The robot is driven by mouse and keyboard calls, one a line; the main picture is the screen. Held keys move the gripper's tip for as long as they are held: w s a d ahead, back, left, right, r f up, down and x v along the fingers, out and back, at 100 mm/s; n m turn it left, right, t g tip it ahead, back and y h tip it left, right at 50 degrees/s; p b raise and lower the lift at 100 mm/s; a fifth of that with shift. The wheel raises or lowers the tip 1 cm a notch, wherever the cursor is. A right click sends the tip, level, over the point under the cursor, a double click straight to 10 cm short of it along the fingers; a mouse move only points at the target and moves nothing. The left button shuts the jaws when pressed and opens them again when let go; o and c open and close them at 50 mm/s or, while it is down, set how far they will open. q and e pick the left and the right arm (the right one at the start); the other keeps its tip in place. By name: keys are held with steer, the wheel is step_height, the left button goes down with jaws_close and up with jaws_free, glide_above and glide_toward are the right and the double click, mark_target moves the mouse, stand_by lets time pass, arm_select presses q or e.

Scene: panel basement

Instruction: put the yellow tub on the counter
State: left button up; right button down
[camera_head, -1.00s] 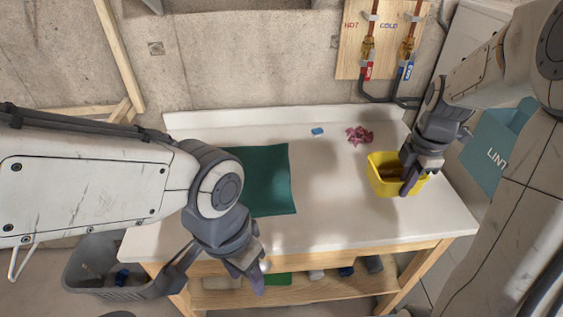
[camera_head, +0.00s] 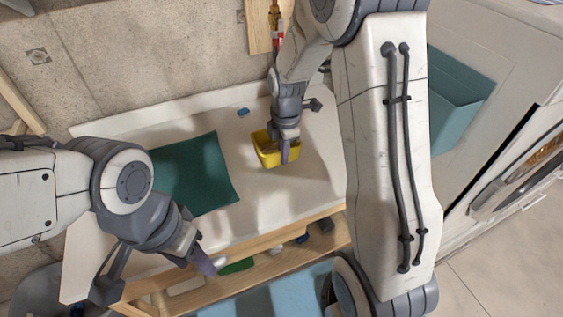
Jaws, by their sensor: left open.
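The yellow tub (camera_head: 267,154) stands upright on the white counter (camera_head: 290,190), near its right part. My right gripper (camera_head: 286,150) reaches down from above at the tub's right side, with a finger in front of the tub wall. The gripper and wrist cover part of the tub, and I cannot tell whether the fingers are closed on its wall. My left gripper (camera_head: 155,273) is open and empty at the counter's front left edge, well apart from the tub.
A green mat (camera_head: 193,175) lies on the counter left of the tub, and a small blue block (camera_head: 243,112) lies behind it. A teal bin (camera_head: 458,95) and a white front-loading machine (camera_head: 500,180) stand at the right. A wooden shelf (camera_head: 270,262) holds several items under the counter.

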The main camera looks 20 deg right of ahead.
steer(key=shift+w+a+f, duration=0.1)
steer(key=shift+a+f, duration=0.1)
steer(key=shift+f, duration=1.95)
steer(key=shift+f, duration=0.15)
steer(key=c, duration=1.1)
jaws_free()
